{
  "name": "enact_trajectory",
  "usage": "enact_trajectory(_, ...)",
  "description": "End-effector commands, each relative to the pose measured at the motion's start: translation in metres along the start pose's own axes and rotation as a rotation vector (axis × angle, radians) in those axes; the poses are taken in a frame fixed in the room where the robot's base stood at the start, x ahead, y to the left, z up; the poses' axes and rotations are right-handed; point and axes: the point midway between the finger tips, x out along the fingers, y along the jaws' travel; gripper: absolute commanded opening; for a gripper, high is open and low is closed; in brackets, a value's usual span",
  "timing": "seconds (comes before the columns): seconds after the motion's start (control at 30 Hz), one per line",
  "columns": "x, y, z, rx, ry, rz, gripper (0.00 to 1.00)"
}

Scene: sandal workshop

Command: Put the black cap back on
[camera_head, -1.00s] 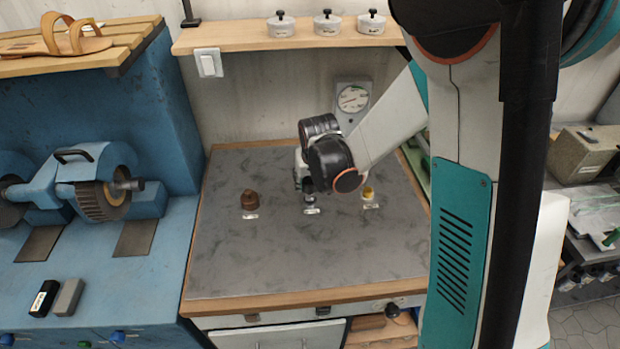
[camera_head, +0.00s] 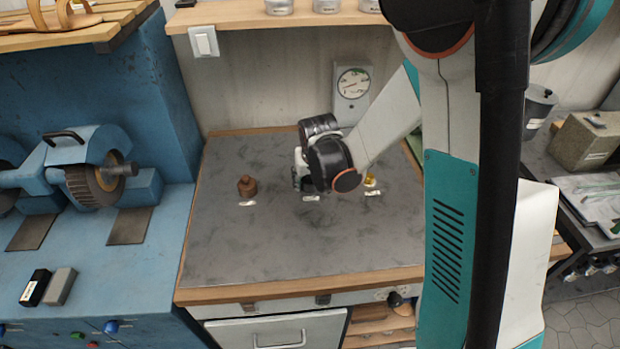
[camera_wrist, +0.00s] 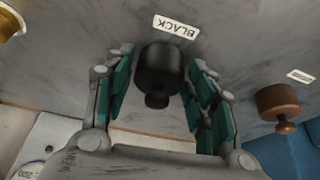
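The black cap (camera_wrist: 160,72) is a dark round piece with a small knob, at the BLACK label (camera_wrist: 176,26) on the grey bench top. In the wrist view it lies between the two fingers of my gripper (camera_wrist: 162,60), with narrow gaps visible on both sides. My gripper is open around it. In the head view my gripper (camera_head: 301,182) is low over the bench, and my wrist hides most of the cap. The matching label (camera_head: 311,197) shows in front of it.
A brown cap (camera_head: 247,186) stands to the left and a yellow one (camera_head: 370,180) to the right, each by a label. A gauge (camera_head: 352,82) stands behind. Partly cut-off tins (camera_head: 327,6) stand on the shelf above. The front of the bench top is clear.

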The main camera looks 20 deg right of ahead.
Motion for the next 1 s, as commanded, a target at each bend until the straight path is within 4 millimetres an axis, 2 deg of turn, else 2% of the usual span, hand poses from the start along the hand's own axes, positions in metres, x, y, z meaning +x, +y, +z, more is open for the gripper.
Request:
enact_trajectory(0.47,-0.004,0.000,0.000,0.000,0.000,0.000,0.66)
enact_trajectory(0.67,-0.026,0.000,0.000,0.000,0.000,0.000,0.66)
enact_trajectory(1.0,-0.079,0.000,0.000,0.000,0.000,0.000,0.66)
